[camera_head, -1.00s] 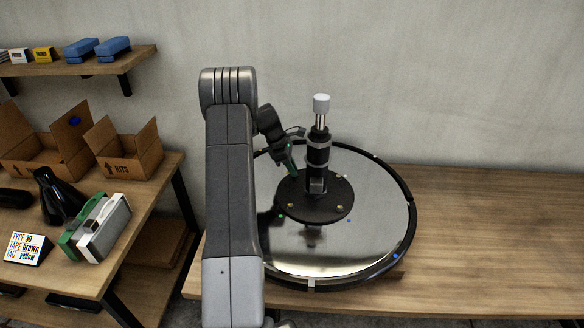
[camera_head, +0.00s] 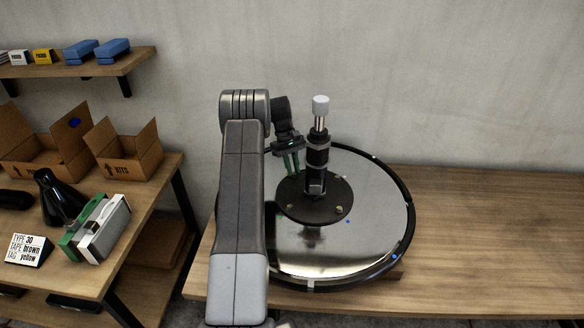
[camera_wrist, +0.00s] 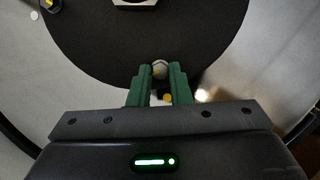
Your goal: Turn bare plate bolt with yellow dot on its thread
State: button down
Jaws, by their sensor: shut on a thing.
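A round black plate (camera_head: 300,211) lies on a large shiny disc, with a black column at its middle. My gripper (camera_head: 293,174) reaches down at the plate's back left edge. In the wrist view its green fingers (camera_wrist: 160,75) are shut on a small grey, rounded bolt (camera_wrist: 160,68) at the edge of the plate (camera_wrist: 105,50). A yellow spot (camera_wrist: 167,98) shows between the fingers, just below the bolt; I cannot tell whether it is on the thread. Another bolt (camera_head: 339,209) sits at the plate's front right. My arm hides part of the disc's left side.
The column (camera_head: 317,155) with a white cap (camera_head: 320,105) rises close to the right of my gripper. The shiny disc (camera_head: 375,225) lies on a wooden bench (camera_head: 490,235), clear at right. A card (camera_head: 27,249) reads "TYPE 30, TAPE brown, TAG yellow". Open boxes (camera_head: 128,150) stand left.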

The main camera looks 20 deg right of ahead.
jog(key=m, duration=0.1)
jog(key=m+y, duration=0.1)
jog(key=m, duration=0.2)
jog(key=shift+d+m+y, duration=0.3)
jog(key=shift+y, duration=0.1)
jog(key=m, duration=0.2)
jog(key=m+t+y, duration=0.1)
jog(key=m, duration=0.1)
jog(key=shift+s+d+m+y, duration=0.1)
jog(key=shift+d+m+y, duration=0.05)
jog(key=shift+m+y, duration=0.15)
jog(key=m, duration=0.2)
jog(key=m+t+y, duration=0.1)
jog(key=m, duration=0.1)
jog(key=shift+s+d+m, duration=0.15)
jog(key=shift+m, duration=0.15)
jog(key=shift+s+m+t+y, duration=0.15)
jog(key=shift+m+t, duration=0.3)
jog(key=shift+m, duration=0.65)
jog(key=shift+m+t+y, duration=0.25)
jog(key=shift+m+t, duration=0.2)
jog(key=shift+m, duration=0.65)
jog(key=c, duration=1.3)
grip_release()
jog(key=shift+c, duration=0.2)
jog(key=shift+r, duration=0.1)
notch_tip(320, 180, up, 10)
jog(key=b, duration=0.1)
jog(key=shift+b, duration=0.3)
